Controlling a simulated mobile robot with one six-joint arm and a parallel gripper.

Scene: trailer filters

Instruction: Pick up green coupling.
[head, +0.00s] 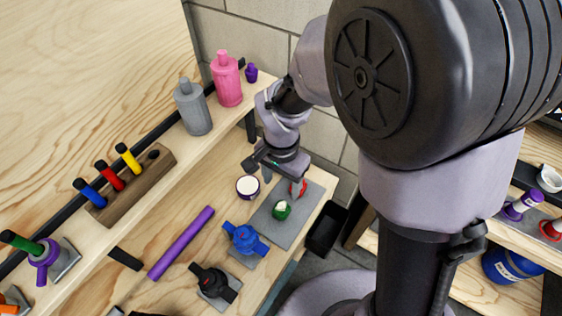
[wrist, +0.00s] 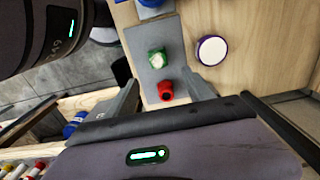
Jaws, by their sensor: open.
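The green coupling (head: 282,210), with a whitish top, sits on a grey plate (head: 265,232) on the lower wooden shelf. It also shows in the wrist view (wrist: 157,58). A red coupling (head: 299,187) sits on the same plate, and also shows in the wrist view (wrist: 166,91). My gripper (head: 282,184) is open and empty above the plate, nearer the red coupling than the green one. In the wrist view, the red coupling appears between my gripper's two fingers (wrist: 161,80), and the green one lies just beyond it. Neither looks touched.
A white-topped purple jar (head: 248,186) stands close left of my gripper. A blue fitting (head: 243,239), a black fitting (head: 213,283) and a purple rod (head: 181,242) lie nearby. Bottles (head: 228,80) stand on the upper shelf. A black bin (head: 326,229) is right of the plate.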

